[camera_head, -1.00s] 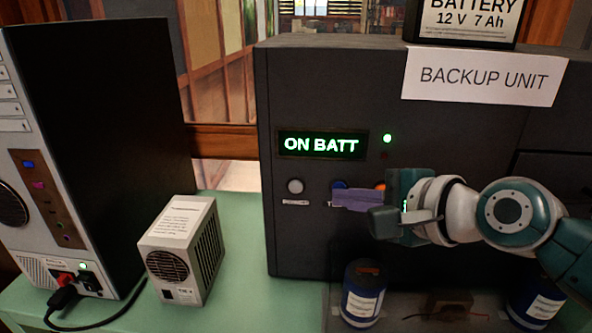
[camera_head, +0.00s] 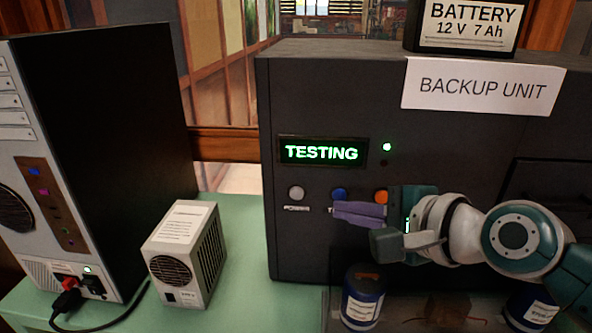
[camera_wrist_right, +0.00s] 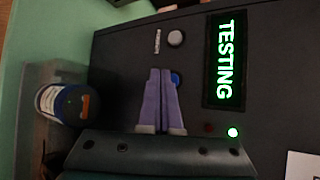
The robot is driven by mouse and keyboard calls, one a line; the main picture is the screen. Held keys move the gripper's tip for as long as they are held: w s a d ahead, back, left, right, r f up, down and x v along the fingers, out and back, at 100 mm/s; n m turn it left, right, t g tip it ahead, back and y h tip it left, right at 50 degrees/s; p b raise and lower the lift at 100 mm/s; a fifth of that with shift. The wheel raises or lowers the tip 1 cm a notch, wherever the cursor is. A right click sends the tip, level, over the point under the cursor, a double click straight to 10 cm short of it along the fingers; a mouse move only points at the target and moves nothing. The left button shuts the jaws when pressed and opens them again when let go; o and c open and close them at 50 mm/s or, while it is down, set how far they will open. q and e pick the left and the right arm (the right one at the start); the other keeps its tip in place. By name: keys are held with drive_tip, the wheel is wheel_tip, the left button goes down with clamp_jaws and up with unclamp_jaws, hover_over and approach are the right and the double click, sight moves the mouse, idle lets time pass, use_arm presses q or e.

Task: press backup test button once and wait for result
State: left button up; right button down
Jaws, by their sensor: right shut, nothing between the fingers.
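The backup unit (camera_head: 310,240) is a dark box with a white "BACKUP UNIT" sign. Its display (camera_head: 321,152) reads "TESTING" in green, and a green light (camera_head: 387,147) glows beside it. Below are a grey power button (camera_head: 296,193), a blue button (camera_head: 339,194) with a mostly covered label starting with T, and an orange button (camera_head: 381,197). My right gripper (camera_head: 338,211) is shut and empty, its purple fingertips just below the blue button. In the right wrist view the fingertips (camera_wrist_right: 160,72) are beside the blue button (camera_wrist_right: 175,79); contact cannot be told. My left gripper is out of view.
A computer tower (camera_head: 120,130) stands at the left, with a small grey vented box (camera_head: 185,253) on the green table (camera_head: 240,290). Blue jars, one (camera_head: 362,297) below the gripper, stand in front of the unit. A battery (camera_head: 466,25) sits on top.

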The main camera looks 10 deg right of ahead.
drive_tip(key=shift+s, duration=0.1)
drive_tip(key=s+p, duration=0.1)
drive_tip(key=s, duration=0.1)
drive_tip(key=s+a+p, duration=0.1)
drive_tip(key=s+p, duration=0.1)
drive_tip(key=shift+s+a, duration=0.2)
drive_tip(key=shift+s, duration=0.1)
idle(0.5)
